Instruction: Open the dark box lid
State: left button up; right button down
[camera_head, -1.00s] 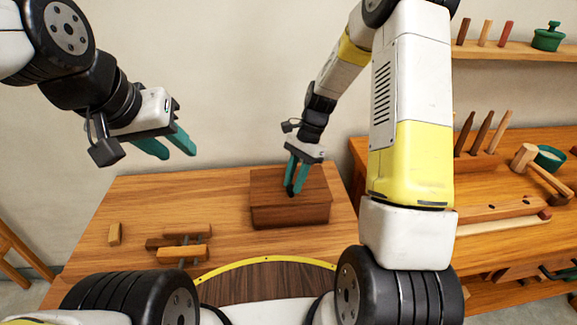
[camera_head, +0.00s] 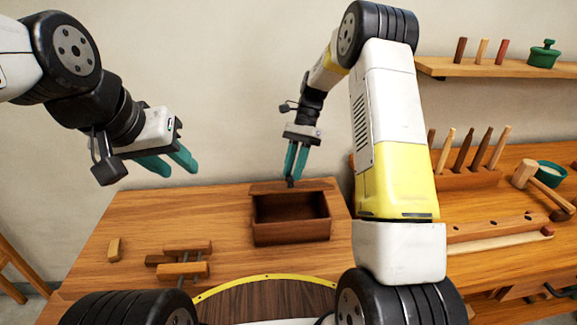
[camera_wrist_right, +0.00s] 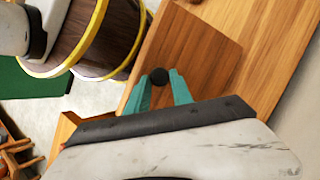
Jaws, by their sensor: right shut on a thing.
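The dark brown wooden box (camera_head: 291,231) stands on the wooden table, with its hollow inside showing in the head view. Its lid (camera_head: 268,188) shows as a thin strip along the box's back edge; I cannot tell whether it is hinged or slid back. My right gripper (camera_head: 291,178) is above that back edge, fingers pointing down. In the right wrist view its fingers are shut on a round black knob (camera_wrist_right: 159,77), with the brown lid surface (camera_wrist_right: 205,60) beyond. My left gripper (camera_head: 181,170) is open and empty, in the air left of the box.
A wooden clamp (camera_head: 183,270) and a small wood block (camera_head: 115,250) lie left of the box. A round barrel-like seat with a yellow rim (camera_head: 265,279) is in front. At right, a bench holds a mallet (camera_head: 524,174), a green bowl (camera_head: 551,174) and upright pegs.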

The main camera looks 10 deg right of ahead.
dwell(0.6)
pick_arm(q)
jog(key=shift+f, duration=0.15)
jog(key=c, duration=0.6)
jog(key=shift+w+d+f+g, duration=0.15)
jog(key=shift+w+f+g, duration=0.05)
jog(key=shift+f+g, duration=0.1)
grip_shut()
jog(key=n+g+h, duration=0.3)
jog(key=n+h, duration=1.5)
jog(key=n, duration=0.8)
send_near(289, 182)
jog(key=s+a+f, duration=0.3)
jog(key=s, duration=0.1)
jog(key=w+d+r+n, duration=0.1)
jog(key=w+d+r, duration=0.1)
jog(key=d, duration=0.7)
jog(key=shift+d, duration=0.35)
